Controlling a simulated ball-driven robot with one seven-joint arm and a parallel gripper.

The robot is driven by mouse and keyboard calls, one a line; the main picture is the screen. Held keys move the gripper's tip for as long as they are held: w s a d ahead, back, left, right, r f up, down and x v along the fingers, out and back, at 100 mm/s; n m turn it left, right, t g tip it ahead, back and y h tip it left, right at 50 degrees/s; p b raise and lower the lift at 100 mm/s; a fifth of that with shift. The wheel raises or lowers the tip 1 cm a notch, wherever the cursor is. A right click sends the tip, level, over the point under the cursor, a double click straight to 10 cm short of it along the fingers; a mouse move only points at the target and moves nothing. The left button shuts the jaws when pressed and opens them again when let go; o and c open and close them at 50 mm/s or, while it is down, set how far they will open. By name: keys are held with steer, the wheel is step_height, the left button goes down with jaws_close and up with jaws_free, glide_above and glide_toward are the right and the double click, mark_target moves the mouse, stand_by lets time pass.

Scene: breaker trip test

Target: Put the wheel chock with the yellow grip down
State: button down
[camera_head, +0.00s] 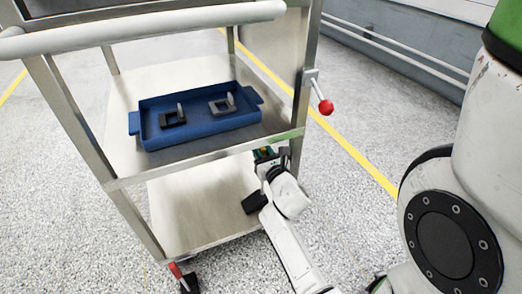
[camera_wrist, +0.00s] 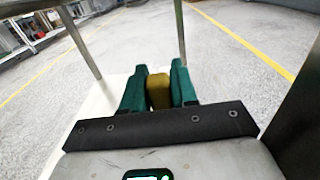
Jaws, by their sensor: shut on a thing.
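The yellow grip (camera_wrist: 159,92) of the wheel chock is between the two green fingers of my gripper (camera_wrist: 158,88) in the wrist view. The fingers are shut on it from both sides. The chock's body cannot be made out there. In the head view my gripper (camera_head: 264,154) is at the right side of the steel cart, by the front edge of its upper shelf and above the lower shelf (camera_head: 200,205). The grip is too small and covered to tell there.
The cart's upper shelf (camera_head: 120,150) holds a blue tray (camera_head: 205,141) with two dark slotted pieces (camera_head: 172,119). A lever with a red knob (camera_head: 326,107) sticks out from the cart's right side. A cart leg stands close to my gripper. Speckled floor lies open to the right.

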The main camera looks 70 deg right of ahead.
steer(key=c, duration=0.9)
jaws_free()
steer(key=shift+f, duration=0.1)
